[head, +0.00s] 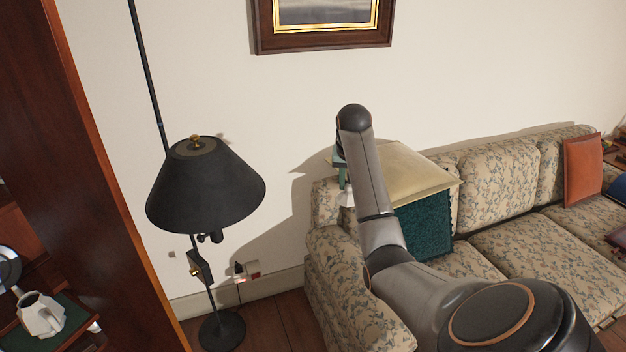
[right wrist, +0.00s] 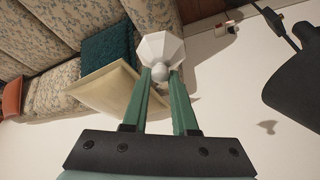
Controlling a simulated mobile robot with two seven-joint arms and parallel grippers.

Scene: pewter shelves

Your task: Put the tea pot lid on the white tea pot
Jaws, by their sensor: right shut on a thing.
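The white tea pot (head: 42,316) stands at the lower left in the head view, on a green-topped surface of the dark wooden shelves. It is faceted, and its round top opening shows uncovered. My right gripper (head: 344,184) is raised in front of the wall and sofa, far to the right of the pot. It is shut on the white tea pot lid (head: 346,199). In the right wrist view the green fingers of my right gripper (right wrist: 162,76) pinch the round knob of the lid (right wrist: 160,48), whose octagonal plate lies beyond the fingertips. My left gripper is not in view.
A tall wooden shelf side (head: 110,180) rises between the pot and the black floor lamp (head: 205,185). The lamp stands between my right gripper and the shelves. A patterned sofa (head: 500,190) with cushions is at the right. A framed picture (head: 325,45) hangs above.

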